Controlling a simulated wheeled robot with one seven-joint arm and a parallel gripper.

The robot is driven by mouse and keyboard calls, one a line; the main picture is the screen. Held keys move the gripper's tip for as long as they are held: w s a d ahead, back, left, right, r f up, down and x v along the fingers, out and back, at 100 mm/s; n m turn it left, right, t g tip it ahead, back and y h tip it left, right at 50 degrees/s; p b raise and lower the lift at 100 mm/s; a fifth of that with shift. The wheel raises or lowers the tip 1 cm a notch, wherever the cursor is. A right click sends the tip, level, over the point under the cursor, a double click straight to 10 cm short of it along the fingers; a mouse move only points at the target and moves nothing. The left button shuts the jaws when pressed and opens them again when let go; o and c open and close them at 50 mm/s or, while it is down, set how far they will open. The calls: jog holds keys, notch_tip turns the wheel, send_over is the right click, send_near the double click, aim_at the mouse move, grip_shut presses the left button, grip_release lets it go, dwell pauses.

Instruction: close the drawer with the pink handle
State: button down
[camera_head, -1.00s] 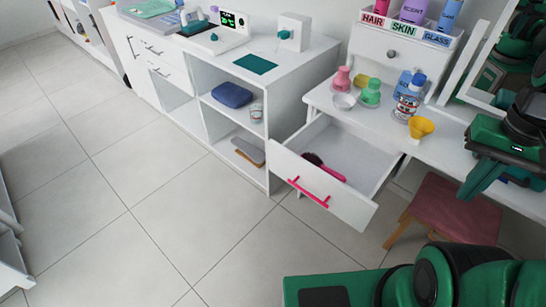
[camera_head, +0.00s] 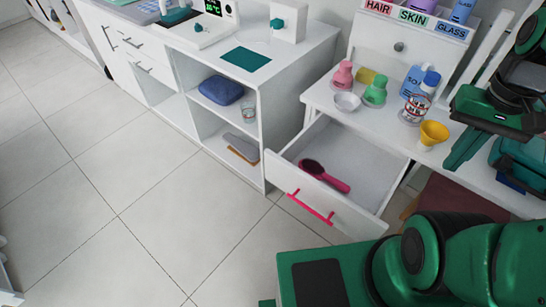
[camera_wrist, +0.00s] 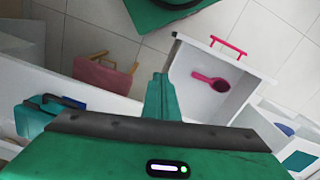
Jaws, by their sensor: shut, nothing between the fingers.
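The white drawer (camera_head: 360,210) with the pink handle (camera_head: 311,209) is pulled open from the white dressing table. A pink hairbrush (camera_head: 325,177) lies inside it. My gripper (camera_head: 453,163) is shut and empty, pointing down over the table's right part, to the right of the open drawer and apart from it. In the wrist view, the shut fingers (camera_wrist: 160,90) show beside the drawer (camera_wrist: 193,60). Its pink handle (camera_wrist: 228,47) is at the far edge there, and the hairbrush (camera_wrist: 212,82) is inside.
Bottles, a bowl (camera_head: 347,102) and a yellow cup (camera_head: 433,134) stand on the tabletop (camera_head: 392,119) near my gripper. A white cabinet (camera_head: 300,62) stands left of the drawer. A red stool (camera_head: 455,198) is under the table. The floor in front is clear.

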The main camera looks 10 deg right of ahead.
jog(key=n+t+h, duration=0.1)
jog(key=n+h, duration=0.1)
jog(key=n, duration=2.4)
send_over(278, 167)
jog(key=s+d, duration=0.5)
notch_tip(278, 167, down, 11)
jog(key=s+a+f+n+t, duration=0.15)
jog(key=a+f+n, duration=0.25)
jog(key=a+n, duration=0.45)
jog(key=shift+m, duration=0.65)
jog(key=shift+w+d+r+x, duration=0.1)
jog(key=shift+w+d+x, duration=0.15)
jog(key=shift+x, duration=1.5)
jog(key=shift+w+d+r+x, duration=0.15)
jog(key=shift+w+x, duration=0.25)
jog(key=shift+x, duration=1.35)
jog(key=shift+w+d+r+x, duration=0.1)
jog(key=shift+w+d+x, duration=0.15)
jog(key=shift+x, duration=1.5)
jog(key=shift+w, duration=0.15)
